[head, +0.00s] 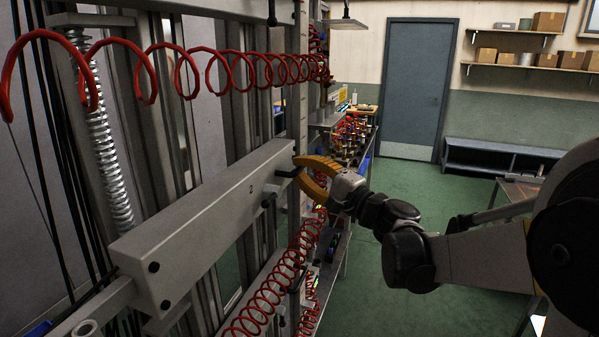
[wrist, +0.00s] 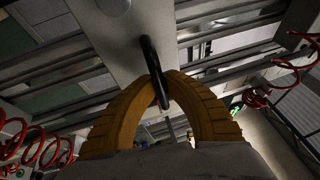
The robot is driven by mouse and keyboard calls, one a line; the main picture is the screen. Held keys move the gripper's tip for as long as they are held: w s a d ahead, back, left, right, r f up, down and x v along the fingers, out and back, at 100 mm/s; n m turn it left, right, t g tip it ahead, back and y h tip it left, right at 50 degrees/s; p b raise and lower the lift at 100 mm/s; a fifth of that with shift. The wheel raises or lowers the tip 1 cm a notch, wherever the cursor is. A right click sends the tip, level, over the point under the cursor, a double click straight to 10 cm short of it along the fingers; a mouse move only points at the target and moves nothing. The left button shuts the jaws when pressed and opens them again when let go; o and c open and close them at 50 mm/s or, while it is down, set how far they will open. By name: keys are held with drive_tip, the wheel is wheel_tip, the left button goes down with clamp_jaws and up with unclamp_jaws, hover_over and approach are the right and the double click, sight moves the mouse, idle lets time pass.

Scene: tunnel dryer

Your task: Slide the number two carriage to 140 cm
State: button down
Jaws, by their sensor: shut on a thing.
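The number two carriage (head: 215,215) is a long light-grey beam marked with a small "2", set across the vertical rails in the head view. A black handle (head: 288,173) sticks out near its far right end. My gripper (head: 300,168) has yellow-orange fingers closed around this handle.
Red coiled hoses hang above (head: 185,72) and below (head: 280,275) the carriage. Another grey beam (head: 255,297) lies lower down. A bench with parts (head: 350,140) stands behind my gripper. Green floor (head: 400,215) is open to the right, before a grey door (head: 418,85).

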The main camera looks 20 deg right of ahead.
drive_tip(key=c, duration=1.5)
unclamp_jaws()
drive_tip(key=shift+o, duration=0.2)
drive_tip(key=v, duration=1.2)
